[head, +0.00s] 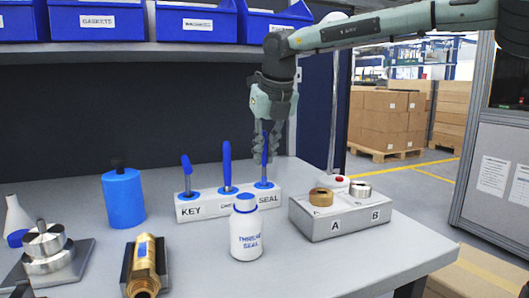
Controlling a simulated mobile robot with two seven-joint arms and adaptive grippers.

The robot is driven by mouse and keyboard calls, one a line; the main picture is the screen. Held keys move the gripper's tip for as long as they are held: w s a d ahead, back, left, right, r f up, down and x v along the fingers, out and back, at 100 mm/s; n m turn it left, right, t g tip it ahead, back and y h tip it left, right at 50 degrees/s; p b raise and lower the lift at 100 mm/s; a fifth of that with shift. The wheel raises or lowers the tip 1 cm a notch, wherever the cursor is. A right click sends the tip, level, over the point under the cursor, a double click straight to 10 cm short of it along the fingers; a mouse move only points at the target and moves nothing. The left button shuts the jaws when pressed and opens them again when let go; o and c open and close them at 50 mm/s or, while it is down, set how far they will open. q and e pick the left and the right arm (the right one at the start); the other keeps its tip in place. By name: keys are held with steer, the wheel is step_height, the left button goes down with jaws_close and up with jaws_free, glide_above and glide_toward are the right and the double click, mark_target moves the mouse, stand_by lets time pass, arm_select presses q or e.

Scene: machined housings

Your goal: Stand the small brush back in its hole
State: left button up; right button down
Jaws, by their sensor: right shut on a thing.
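My right gripper (265,158) points down over the right end of the white rack (212,208), above the word SEAL. It is shut on a slim blue-handled tool (264,174), which I take to be the small brush. The tool is upright, and its lower end meets the blue-ringed hole at that end of the rack. How deep it sits cannot be told, and the fingers hide part of its handle. Two other blue-handled tools stand in the rack: one at the KEY end (187,174) and one in the middle (227,166). My left gripper is out of view.
A white bottle (247,234) stands in front of the rack and hides part of its label. A grey box marked A and B (338,222) is close on the right. A blue canister (123,198) and a brass part (144,265) are at the left.

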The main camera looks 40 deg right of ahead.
steer(key=shift+f+b, duration=1.15)
steer(key=shift+f, duration=0.2)
stand_by(0.5)
steer(key=c, duration=1.5)
jaws_free()
steer(key=v, duration=1.2)
